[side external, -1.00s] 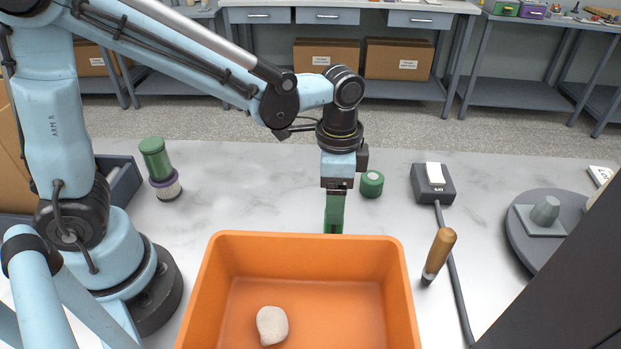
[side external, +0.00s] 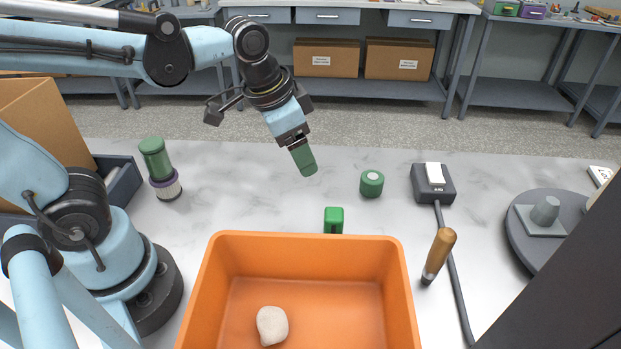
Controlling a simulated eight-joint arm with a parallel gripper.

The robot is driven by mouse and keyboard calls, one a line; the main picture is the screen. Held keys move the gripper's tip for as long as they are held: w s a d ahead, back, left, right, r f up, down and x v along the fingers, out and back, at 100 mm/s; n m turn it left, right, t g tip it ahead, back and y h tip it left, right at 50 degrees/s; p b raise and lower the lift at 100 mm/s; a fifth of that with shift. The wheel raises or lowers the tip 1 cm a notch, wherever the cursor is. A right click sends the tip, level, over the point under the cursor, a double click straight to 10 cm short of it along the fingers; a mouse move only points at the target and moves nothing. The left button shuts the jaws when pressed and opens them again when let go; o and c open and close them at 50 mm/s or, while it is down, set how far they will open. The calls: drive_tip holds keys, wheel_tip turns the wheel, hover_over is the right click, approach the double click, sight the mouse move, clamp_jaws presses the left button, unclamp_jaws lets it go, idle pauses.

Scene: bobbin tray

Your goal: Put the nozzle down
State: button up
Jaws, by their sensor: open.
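My gripper (side external: 304,165) is raised above the table, tilted down to the right, open, with green fingers and nothing visible between them. A small green piece (side external: 334,220) with a dark slot in its front stands on the table below and right of my gripper, clear of it. Its lower part is hidden behind the orange tray's rim. A grey cone-shaped piece on a square base (side external: 545,212) rests on a dark round disc (side external: 520,250) at the right. I cannot tell from its shape which piece is the nozzle.
An orange tray (side external: 310,241) holding a pale stone (side external: 272,325) fills the front. The marble table left of centre is clear.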

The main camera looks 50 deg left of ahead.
drive_tip(key=s+a+n+t, duration=0.1)
drive_tip(key=a+n+t, duration=0.1)
drive_tip(key=a, duration=0.1)
drive_tip(key=s+a+n+t, duration=0.1)
drive_tip(key=n, duration=0.1)
drive_tip(key=shift+s+a+f+y, duration=0.15)
drive_tip(key=shift+s+f+y, duration=0.15)
idle(1.1)
